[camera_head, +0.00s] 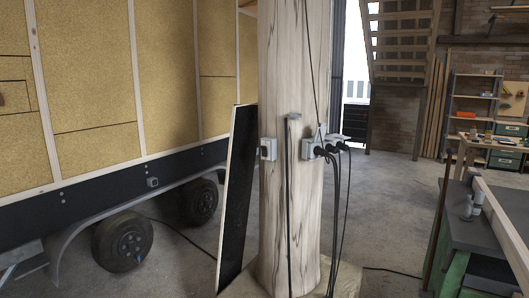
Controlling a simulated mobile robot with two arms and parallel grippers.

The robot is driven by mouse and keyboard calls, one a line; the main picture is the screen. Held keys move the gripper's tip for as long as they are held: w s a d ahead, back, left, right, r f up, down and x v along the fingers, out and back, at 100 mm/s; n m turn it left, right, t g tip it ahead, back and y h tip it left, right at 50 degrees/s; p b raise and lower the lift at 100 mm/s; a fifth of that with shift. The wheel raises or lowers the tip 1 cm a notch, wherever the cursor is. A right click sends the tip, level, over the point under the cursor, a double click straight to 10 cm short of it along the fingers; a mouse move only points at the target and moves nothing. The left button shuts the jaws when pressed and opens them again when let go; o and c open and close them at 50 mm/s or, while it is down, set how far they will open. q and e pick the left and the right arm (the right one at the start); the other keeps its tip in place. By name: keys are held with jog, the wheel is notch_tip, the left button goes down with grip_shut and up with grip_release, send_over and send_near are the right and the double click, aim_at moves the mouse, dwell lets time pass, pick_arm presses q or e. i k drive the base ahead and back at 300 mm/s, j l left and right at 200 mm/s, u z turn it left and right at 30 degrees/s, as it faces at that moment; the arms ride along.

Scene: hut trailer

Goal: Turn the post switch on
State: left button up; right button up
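A thick pale wooden post (290,80) stands upright in the middle of the head view. A small light grey box (268,149), which looks like the post switch, is mounted on its left side. Its on or off position is too small to tell. On the post's right side is a grey socket box (307,149) with black plugs (328,150) and cables hanging from it. Neither of my grippers is in view.
A trailer with yellowish panels (90,80) and wheels (122,244) stands at the left. A dark board (237,195) leans beside the post. A workbench (475,220) with a timber beam (505,235) is at the right. Concrete floor (390,200) is open between post and bench.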

aim_at(264, 151)
jog(key=i+l+u, duration=0.25)
jog(key=i+l, duration=1.45)
jog(key=i, duration=0.15)
